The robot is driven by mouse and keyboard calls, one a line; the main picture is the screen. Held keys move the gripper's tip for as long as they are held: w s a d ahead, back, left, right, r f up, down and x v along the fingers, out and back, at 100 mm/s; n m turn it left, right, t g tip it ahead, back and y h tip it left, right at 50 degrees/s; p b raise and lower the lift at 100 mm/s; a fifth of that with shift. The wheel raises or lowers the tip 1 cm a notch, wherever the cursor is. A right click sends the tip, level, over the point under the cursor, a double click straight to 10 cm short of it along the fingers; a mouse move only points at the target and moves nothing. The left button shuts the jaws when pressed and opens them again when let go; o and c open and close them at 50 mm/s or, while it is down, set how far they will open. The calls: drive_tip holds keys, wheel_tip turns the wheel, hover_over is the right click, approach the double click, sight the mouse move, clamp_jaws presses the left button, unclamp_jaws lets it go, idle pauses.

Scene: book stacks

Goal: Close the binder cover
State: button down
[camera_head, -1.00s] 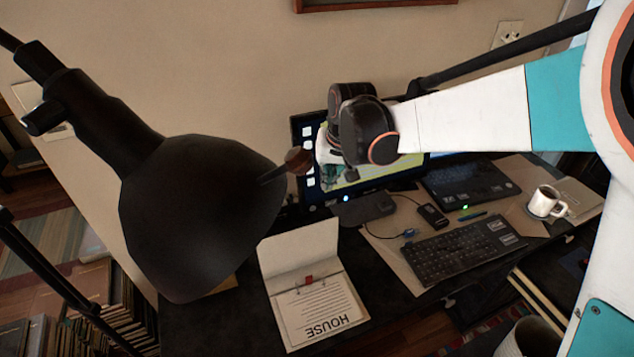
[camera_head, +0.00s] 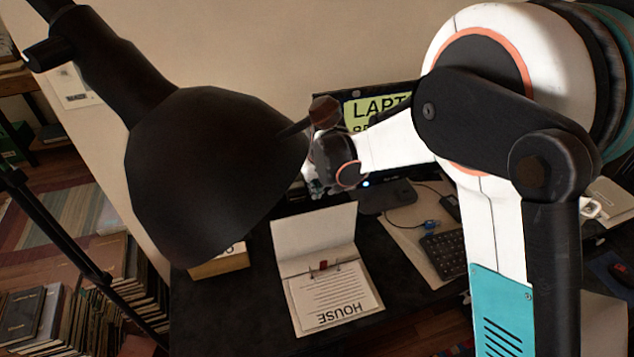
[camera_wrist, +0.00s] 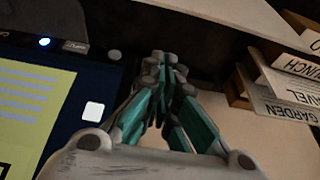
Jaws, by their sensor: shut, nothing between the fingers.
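The open binder (camera_head: 330,295) lies on the dark desk in the head view, below and right of the lamp shade. Its white cover (camera_head: 314,230) is raised at the back, tilted away from the page that reads HOUSE. A small red tab and metal rings show at the hinge. My gripper (camera_head: 315,188) is above and behind the cover, near the monitor, partly hidden by the lamp. In the wrist view my gripper (camera_wrist: 160,65) shows its teal fingers together, with nothing between them. The binder is not clearly visible in the wrist view.
A black desk lamp (camera_head: 205,170) hangs close on the left. The monitor (camera_head: 375,108) stands behind my gripper, with a keyboard (camera_head: 445,253) at right. Several labelled books (camera_wrist: 285,85) show at right in the wrist view.

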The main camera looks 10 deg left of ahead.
drive_tip(key=s, duration=0.1)
drive_tip(key=s+d, duration=0.1)
drive_tip(key=s+d+b, duration=0.1)
drive_tip(key=shift+s+f, duration=0.15)
drive_tip(key=shift+f, duration=0.1)
idle(0.4)
